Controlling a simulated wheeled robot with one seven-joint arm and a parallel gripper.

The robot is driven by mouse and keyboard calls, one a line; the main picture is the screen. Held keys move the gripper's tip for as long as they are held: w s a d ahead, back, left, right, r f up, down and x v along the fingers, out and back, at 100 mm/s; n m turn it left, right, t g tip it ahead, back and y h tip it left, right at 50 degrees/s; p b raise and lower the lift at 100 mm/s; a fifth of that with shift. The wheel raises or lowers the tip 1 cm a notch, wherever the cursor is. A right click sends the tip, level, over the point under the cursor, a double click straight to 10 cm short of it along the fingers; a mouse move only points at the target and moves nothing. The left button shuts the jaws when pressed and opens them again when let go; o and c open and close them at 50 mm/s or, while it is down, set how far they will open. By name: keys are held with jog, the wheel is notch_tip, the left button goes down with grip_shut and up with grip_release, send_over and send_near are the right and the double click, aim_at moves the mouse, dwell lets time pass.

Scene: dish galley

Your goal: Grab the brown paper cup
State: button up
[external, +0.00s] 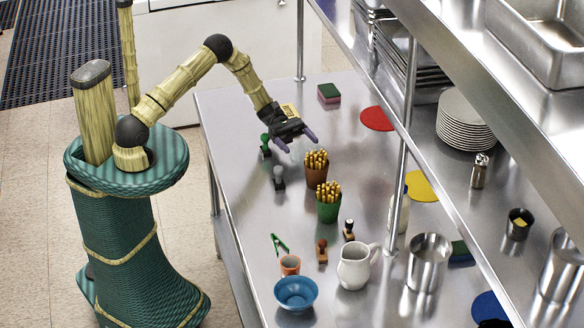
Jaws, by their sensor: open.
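The brown paper cup (316,174) stands upright on the steel table and is filled with several tan sticks. My gripper (301,141) is open and empty, just behind and slightly left of the cup in the external view. Its purplish fingers are near the tops of the sticks; I cannot tell their exact height above the table. The gripper does not hold the cup.
A green cup (328,208) with similar sticks stands close in front. Green (265,145) and grey (279,178) stamps stand to the left. A white pitcher (354,267), blue bowl (296,293) and orange cup (290,264) stand nearer. A shelf post (404,150) rises at right.

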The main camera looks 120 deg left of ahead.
jog(key=shift+r, duration=0.1)
jog(key=p, duration=0.2)
send_near(322, 164)
jog(key=x, duration=0.2)
jog(key=shift+w+d, duration=0.2)
jog(key=shift+w+f, duration=0.1)
jog(key=shift+f, duration=0.2)
jog(key=shift+p+x, duration=0.95)
jog(key=shift+x, duration=1.7)
jog(key=shift+a, duration=0.15)
jog(key=c, duration=1.1)
jog(key=shift+r, duration=0.15)
